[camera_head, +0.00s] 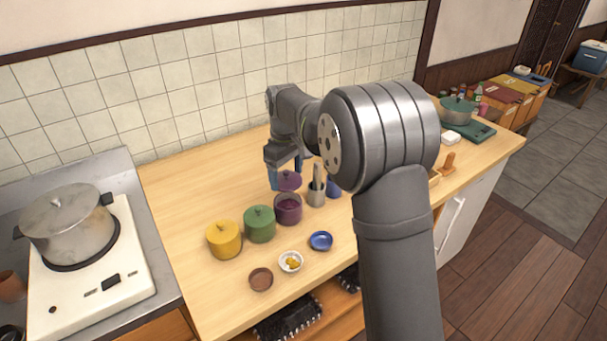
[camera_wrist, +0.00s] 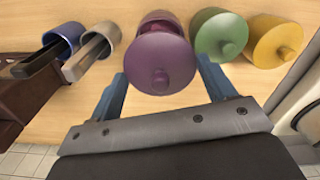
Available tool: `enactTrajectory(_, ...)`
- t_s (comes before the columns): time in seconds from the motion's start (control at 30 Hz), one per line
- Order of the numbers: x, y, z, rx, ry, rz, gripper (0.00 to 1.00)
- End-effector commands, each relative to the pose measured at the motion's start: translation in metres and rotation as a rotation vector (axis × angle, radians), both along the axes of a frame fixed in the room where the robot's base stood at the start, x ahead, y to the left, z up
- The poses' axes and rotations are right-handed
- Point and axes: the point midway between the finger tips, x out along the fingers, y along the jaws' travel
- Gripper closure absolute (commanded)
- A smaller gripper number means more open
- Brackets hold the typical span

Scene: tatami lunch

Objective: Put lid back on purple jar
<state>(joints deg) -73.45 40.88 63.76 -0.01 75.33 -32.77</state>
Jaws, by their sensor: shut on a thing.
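The purple jar (camera_head: 288,213) stands open-topped on the wooden counter, with dark purple contents showing. Its purple lid (camera_head: 290,180) is above it, apart from the rim in the head view. My gripper (camera_head: 288,172), with blue fingers, is shut on the lid and holds it over the jar. In the wrist view the lid (camera_wrist: 160,62) sits between the blue fingertips, its knob toward the gripper. It hides most of the purple jar (camera_wrist: 159,18) behind it there.
A lidded green jar (camera_head: 260,224) and a lidded yellow jar (camera_head: 224,239) stand to the left. A grey utensil holder (camera_head: 316,194) stands close on the right. Small bowls, including a blue one (camera_head: 321,241), are in front. A pot (camera_head: 66,222) sits on the stove.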

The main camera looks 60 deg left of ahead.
Motion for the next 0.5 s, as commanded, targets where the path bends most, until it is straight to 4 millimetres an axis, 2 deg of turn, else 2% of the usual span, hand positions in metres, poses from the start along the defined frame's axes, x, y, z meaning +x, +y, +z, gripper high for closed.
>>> enactTrajectory(0.5,0.000,0.000,-0.046,-0.001,0.001,-0.001,0.47)
